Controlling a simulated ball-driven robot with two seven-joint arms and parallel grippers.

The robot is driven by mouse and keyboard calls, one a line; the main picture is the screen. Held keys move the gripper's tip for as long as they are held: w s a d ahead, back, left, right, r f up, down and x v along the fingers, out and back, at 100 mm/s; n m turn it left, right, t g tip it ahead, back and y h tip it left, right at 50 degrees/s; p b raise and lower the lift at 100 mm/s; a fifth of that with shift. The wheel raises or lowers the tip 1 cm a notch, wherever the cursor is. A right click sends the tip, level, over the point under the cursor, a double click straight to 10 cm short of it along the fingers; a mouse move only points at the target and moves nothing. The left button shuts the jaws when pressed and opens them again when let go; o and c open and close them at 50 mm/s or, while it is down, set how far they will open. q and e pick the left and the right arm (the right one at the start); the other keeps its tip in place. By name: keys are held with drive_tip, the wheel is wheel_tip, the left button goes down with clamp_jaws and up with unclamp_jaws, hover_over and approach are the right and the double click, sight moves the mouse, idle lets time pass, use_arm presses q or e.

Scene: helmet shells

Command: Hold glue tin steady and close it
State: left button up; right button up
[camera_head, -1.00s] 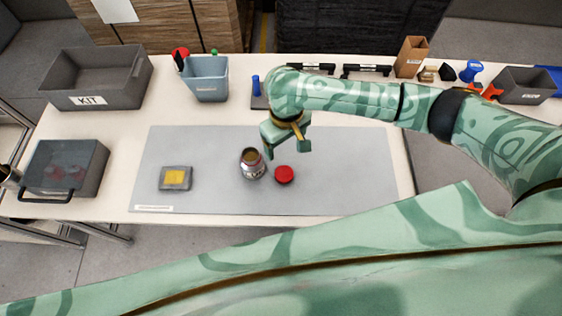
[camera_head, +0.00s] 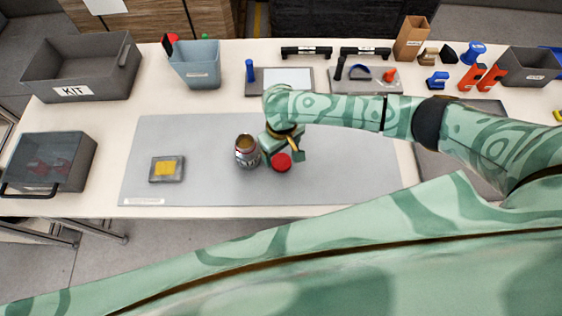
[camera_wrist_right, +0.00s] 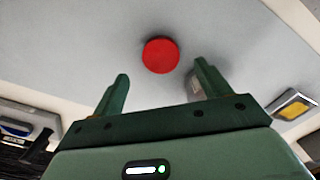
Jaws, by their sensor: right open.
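The open glue tin (camera_head: 247,152), a silvery can with brown inside its mouth, stands upright on the grey mat. Its red lid (camera_head: 281,162) lies on the mat just right of it, apart from the tin. My right gripper (camera_head: 284,157) is open and empty, pointing down over the lid. In the right wrist view the lid (camera_wrist_right: 160,55) shows between and beyond the two fingertips (camera_wrist_right: 161,72), not touched. The tin (camera_wrist_right: 194,88) is partly hidden there behind one finger. My left gripper is not in view.
A grey case with a yellow pad (camera_head: 166,169) lies on the mat's left. A KIT bin (camera_head: 75,92), a lidded grey box (camera_head: 75,180) and a blue-grey bin (camera_head: 203,78) stand around it. Tools line the table's back. The mat's front and right are mostly clear.

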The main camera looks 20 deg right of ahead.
sight(280, 160)
idle(0.3)
drive_tip(key=f+b, duration=0.1)
drive_tip(key=f, duration=0.1)
drive_tip(key=f+b, duration=0.2)
drive_tip(key=f, duration=0.1)
drive_tip(key=shift+w+a+f, duration=0.15)
drive_tip(key=shift+w, duration=0.05)
drive_tip(key=c, duration=1.1)
